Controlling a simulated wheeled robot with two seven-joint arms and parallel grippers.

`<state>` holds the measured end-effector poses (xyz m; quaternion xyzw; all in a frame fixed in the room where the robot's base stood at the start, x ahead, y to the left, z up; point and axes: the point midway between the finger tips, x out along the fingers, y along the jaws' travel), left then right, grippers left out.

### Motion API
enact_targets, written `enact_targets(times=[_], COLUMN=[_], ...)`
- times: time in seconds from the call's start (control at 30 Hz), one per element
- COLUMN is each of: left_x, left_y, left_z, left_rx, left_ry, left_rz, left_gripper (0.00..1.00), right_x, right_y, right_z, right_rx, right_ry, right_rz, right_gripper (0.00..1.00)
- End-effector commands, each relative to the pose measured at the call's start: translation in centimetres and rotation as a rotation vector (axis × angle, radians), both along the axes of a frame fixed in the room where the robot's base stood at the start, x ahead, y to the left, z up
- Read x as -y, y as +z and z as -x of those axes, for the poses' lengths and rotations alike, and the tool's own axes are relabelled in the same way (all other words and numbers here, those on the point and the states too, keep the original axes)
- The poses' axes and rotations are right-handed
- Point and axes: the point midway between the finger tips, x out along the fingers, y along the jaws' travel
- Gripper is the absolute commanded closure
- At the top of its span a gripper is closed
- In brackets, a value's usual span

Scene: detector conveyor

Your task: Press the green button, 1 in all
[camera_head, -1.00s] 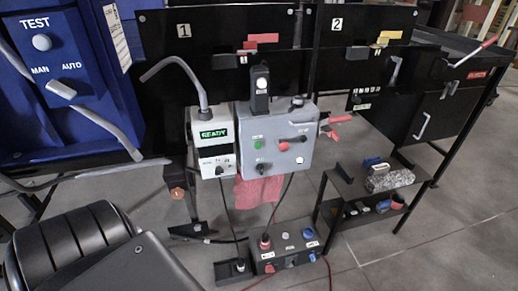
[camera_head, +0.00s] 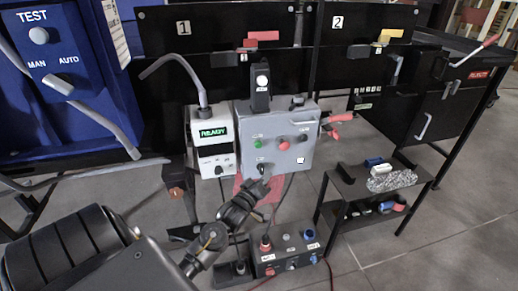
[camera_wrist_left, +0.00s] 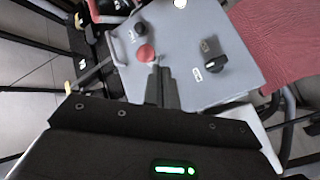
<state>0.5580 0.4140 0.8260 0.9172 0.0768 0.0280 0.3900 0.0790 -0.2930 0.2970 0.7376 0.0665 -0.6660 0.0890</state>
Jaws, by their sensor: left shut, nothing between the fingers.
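The green button (camera_head: 258,143) is at the upper left of the front of a grey box (camera_head: 310,140) in the head view. A red button (camera_head: 283,143) is to its right and a black selector (camera_head: 262,168) below it. My left gripper (camera_head: 266,183) is shut and empty, in front of the box's lower edge in this view. In the left wrist view my shut fingers (camera_wrist_left: 161,88) point at the box face, near the red button (camera_wrist_left: 146,53); the green button is not visible there. I cannot tell whether the fingertips touch the box. My right gripper is not in view.
A white unit with a READY display (camera_head: 213,131) stands left of the box. A pedestal with knobs (camera_head: 290,255) is on the floor below, and a red cloth (camera_head: 246,190) hangs under the box. A low black shelf (camera_head: 350,190) stands to the right.

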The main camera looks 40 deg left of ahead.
Motion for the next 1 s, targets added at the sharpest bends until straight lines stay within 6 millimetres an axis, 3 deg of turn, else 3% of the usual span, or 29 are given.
enact_targets(times=[0.1, 0.23, 0.67, 1.0], left_x=[-0.3, -0.4, -0.7, -3.9], left_y=[2.8, 3.9, 3.9, 3.6], left_z=[0.0, 0.1, -0.2, -2.4], left_rx=[0.062, 0.088, 0.089, 0.089], left_ry=[0.002, 0.002, 0.001, 0.001], left_rz=[0.026, 0.037, 0.037, 0.034], left_gripper=[1.00, 1.00, 1.00, 1.00], right_x=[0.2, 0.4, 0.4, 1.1], right_y=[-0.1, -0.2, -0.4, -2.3], right_z=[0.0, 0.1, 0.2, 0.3], right_rx=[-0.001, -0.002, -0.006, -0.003], right_ry=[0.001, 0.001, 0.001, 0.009], right_rz=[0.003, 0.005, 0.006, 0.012], right_gripper=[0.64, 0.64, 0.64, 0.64])
